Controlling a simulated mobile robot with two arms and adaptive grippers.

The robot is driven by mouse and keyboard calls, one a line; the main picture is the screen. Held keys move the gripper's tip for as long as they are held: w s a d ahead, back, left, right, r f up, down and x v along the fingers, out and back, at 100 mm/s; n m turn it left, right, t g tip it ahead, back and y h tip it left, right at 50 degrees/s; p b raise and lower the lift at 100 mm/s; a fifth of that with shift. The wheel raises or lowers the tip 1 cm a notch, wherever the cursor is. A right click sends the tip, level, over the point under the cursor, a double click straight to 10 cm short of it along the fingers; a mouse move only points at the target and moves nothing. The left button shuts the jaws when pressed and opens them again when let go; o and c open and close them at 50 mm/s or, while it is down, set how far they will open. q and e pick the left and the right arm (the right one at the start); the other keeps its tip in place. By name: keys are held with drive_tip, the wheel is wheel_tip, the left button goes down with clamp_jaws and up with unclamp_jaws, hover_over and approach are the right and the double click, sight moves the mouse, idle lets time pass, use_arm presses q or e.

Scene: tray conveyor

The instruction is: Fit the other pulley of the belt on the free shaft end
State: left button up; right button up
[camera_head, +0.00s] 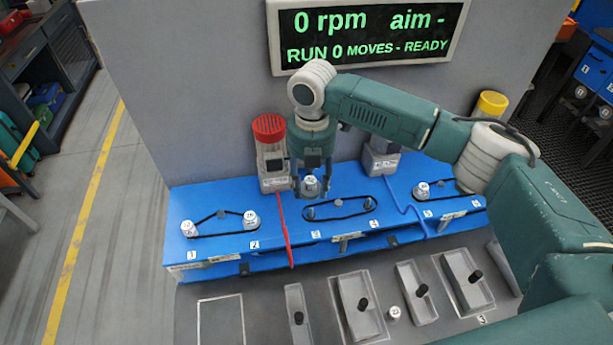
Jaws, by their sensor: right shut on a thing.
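My right gripper (312,181) points down over the left part of the middle belt and is shut on a light grey pulley (311,188). This pulley is near the shaft end marked 3; I cannot tell whether it touches the shaft. The middle black belt (340,216) loops around two short shafts, and the one at its right end (372,203) shows no pulley. The left belt (220,234) has pulleys at both ends, at left (188,229) and right (250,221). The right belt has a pulley (421,190) at its left end; my arm hides its other end. My left gripper is out of view.
A blue bench (215,252) carries the belts. A red-capped unit (270,150) and a red strip (284,235) stand close left of my gripper. The display (370,35) reads 0 rpm.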

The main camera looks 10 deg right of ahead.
sight(312, 197)
drive_tip(key=shift+d, duration=0.5)
drive_tip(key=shift+a+r+p, duration=0.15)
drive_tip(key=shift+a+p, duration=0.2)
drive_tip(key=shift+p, duration=0.1)
drive_tip(key=shift+f, duration=0.2)
wheel_tip(312, 197, down, 4)
drive_tip(key=shift+d+f+b, duration=0.1)
drive_tip(key=shift+f+b, duration=0.1)
drive_tip(key=shift+b, duration=0.65)
drive_tip(key=shift+f, duration=0.6)
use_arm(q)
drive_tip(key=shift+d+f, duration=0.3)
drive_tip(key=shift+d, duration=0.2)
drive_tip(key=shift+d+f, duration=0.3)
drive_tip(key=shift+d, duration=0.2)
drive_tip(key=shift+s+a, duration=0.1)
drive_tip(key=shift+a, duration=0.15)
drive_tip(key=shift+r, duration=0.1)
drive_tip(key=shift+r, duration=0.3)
